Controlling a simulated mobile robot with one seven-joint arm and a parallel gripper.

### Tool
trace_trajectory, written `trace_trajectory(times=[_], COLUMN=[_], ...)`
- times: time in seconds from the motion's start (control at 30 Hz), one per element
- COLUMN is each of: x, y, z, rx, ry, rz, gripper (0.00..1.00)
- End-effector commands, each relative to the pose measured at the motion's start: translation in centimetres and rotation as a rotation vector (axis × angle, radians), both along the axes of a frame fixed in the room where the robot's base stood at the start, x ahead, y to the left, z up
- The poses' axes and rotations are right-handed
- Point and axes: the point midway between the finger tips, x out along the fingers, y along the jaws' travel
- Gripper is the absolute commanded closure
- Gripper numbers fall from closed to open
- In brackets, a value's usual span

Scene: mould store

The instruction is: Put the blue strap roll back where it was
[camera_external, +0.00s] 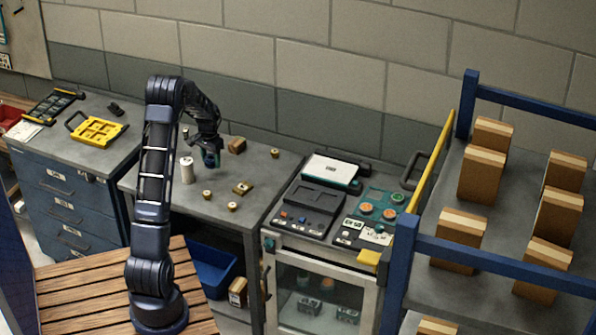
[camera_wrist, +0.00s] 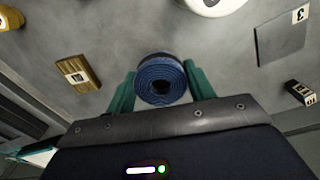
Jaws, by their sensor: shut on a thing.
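The blue strap roll (camera_wrist: 161,76) sits between the two teal fingers of my gripper (camera_wrist: 160,88) in the wrist view, its round coiled face and dark centre hole showing. My gripper is shut on it. In the external view the roll (camera_external: 210,159) shows as a small dark blue shape under my gripper (camera_external: 209,150), over the back part of the grey worktable (camera_external: 160,205). I cannot tell whether the roll touches the tabletop. No marked place for the roll can be made out.
A white cylinder (camera_external: 187,170) stands left of the roll. A brown block (camera_external: 237,146), a brass block (camera_external: 242,187) and several small brass pieces (camera_external: 207,194) lie around. The wrist view shows a dark square numbered 3 (camera_wrist: 280,42) and a small black block (camera_wrist: 300,92).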

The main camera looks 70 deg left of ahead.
Motion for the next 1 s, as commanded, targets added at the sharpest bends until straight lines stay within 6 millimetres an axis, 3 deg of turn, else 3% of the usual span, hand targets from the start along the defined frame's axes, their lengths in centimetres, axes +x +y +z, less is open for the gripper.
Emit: trace_trajectory(times=[0.27, 0.5, 0.9, 0.93, 1.0], x=[0.0, 0.0, 0.0, 0.0, 0.0], y=[0.0, 0.0, 0.0, 0.0, 0.0], z=[-1.7, -4.8, -5.3, -5.4, -5.3], rx=[-0.001, -0.001, 0.000, 0.000, 0.000], ry=[0.000, 0.000, 0.000, 0.000, 0.000], rz=[0.000, 0.001, 0.000, 0.000, 0.000], gripper=[0.73, 0.73, 0.73, 0.45, 0.31])
